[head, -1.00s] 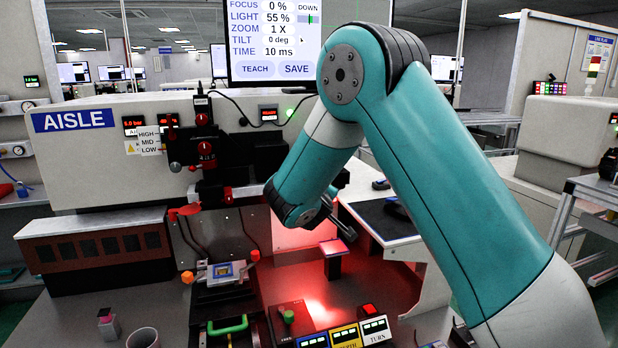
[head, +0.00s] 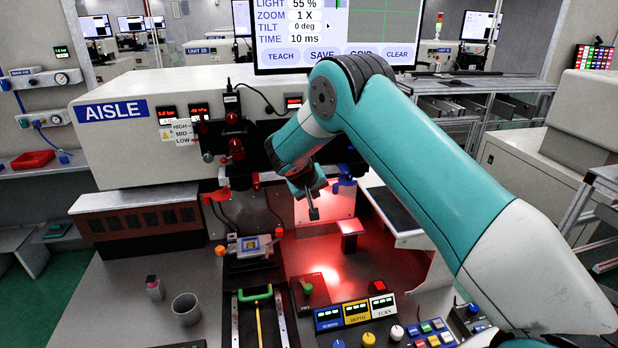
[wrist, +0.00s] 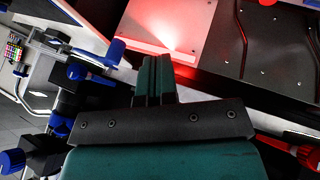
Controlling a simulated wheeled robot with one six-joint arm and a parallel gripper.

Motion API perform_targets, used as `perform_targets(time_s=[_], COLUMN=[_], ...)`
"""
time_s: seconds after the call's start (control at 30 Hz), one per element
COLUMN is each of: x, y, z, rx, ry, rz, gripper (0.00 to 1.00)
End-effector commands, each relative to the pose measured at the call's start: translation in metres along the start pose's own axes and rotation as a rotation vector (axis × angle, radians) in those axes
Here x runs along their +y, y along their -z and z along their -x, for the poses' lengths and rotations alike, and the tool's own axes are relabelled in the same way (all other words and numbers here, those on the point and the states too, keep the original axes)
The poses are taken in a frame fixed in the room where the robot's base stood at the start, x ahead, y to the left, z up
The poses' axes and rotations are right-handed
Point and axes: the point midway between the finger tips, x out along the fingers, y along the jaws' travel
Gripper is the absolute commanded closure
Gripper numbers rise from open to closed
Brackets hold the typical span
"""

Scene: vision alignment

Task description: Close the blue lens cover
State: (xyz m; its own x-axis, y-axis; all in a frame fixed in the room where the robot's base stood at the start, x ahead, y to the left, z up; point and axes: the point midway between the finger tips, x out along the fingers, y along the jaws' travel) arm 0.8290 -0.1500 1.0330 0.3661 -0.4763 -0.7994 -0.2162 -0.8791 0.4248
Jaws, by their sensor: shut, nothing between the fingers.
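A blue lever-like part (head: 343,176), which looks like the lens cover, sits just right of my gripper in the head view. In the wrist view the blue part (wrist: 113,52) lies left of my fingers, tilted, with a gap between them. Whether the cover stands open or closed I cannot tell. My gripper (head: 313,212) points down in front of the machine, and it also shows in the wrist view (wrist: 154,62). Its two dark green fingers are together with nothing between them. My arm hides part of the machine around the blue part.
A red counterpart (head: 215,193) is on the left, also at lower right in the wrist view (wrist: 305,153). A red-lit plate (head: 325,206) stands behind my gripper. Below are a small post (head: 349,235) and a control panel (head: 356,313). A grey cup (head: 186,308) stands at lower left.

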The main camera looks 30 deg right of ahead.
Motion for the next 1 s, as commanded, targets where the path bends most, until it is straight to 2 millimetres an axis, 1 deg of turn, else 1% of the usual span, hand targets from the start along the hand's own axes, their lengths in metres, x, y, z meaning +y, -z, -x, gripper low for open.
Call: perform_targets(time_s=[0.07, 0.1, 0.2, 0.4, 0.8, 0.93, 1.0], x=[0.002, 0.012, 0.024, 0.035, 0.035, 0.028, 0.020], y=[0.000, 0.002, 0.002, 0.001, 0.001, 0.003, 0.006], z=[-0.014, -0.013, -0.021, -0.029, -0.031, -0.030, -0.029], rx=[-0.002, -0.001, -0.001, 0.001, 0.003, 0.014, 0.026], ry=[0.000, -0.001, -0.001, 0.000, 0.001, 0.011, 0.023], rz=[0.000, -0.004, -0.002, 0.000, 0.003, 0.022, 0.044], gripper=[1.00, 1.00, 1.00, 1.00, 1.00, 1.00, 1.00])
